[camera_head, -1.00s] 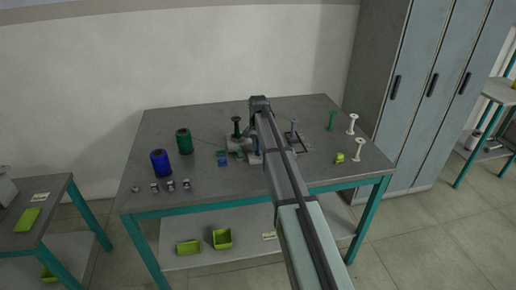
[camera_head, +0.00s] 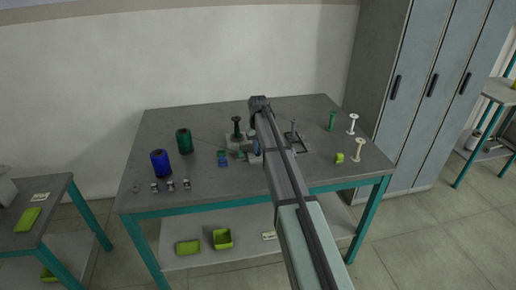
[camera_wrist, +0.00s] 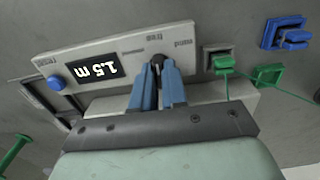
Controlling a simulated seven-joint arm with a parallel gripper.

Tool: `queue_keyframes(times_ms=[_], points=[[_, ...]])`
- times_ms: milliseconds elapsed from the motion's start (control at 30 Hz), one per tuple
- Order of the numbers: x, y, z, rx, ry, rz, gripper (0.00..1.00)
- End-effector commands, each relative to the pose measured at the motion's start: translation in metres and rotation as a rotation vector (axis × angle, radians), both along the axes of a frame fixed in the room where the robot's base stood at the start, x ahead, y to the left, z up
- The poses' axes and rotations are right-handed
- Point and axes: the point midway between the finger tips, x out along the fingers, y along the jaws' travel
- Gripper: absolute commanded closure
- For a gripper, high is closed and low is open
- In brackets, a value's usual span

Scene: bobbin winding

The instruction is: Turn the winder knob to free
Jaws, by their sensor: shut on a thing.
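The winder (camera_wrist: 110,45) has a light grey panel, seen upside down in the wrist view, with a dark display reading 1.5 m (camera_wrist: 94,70). Its small dark knob (camera_wrist: 157,60) stands by the "free" and "wind" labels. My gripper (camera_wrist: 157,72) has blue fingers shut on the knob from both sides. The fingers hide most of the knob, so I cannot tell which mark it points to. In the head view the winder (camera_head: 237,141) is mostly behind my arm, near the table's middle.
A blue button (camera_wrist: 55,82) sits on the panel. A blue clip (camera_wrist: 288,36) and green parts (camera_wrist: 268,76) lie beside it, with green thread. Green (camera_head: 183,141) and blue (camera_head: 161,163) thread spools stand left. The table's front middle is clear.

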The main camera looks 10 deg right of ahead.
Motion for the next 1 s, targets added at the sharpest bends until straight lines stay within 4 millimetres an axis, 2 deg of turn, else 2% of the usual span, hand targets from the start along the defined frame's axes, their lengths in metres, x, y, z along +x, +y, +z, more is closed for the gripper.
queue_keyframes(times_ms=[367,400,633,1000], points=[[-0.0010,0.0000,-0.0001,0.000,0.002,0.004,1.00],[-0.0010,0.0000,-0.0001,0.000,0.002,0.004,0.84],[-0.0005,0.0000,-0.0001,0.000,0.001,0.003,0.62],[0.0002,0.0000,0.0060,0.000,0.000,0.003,0.62]])
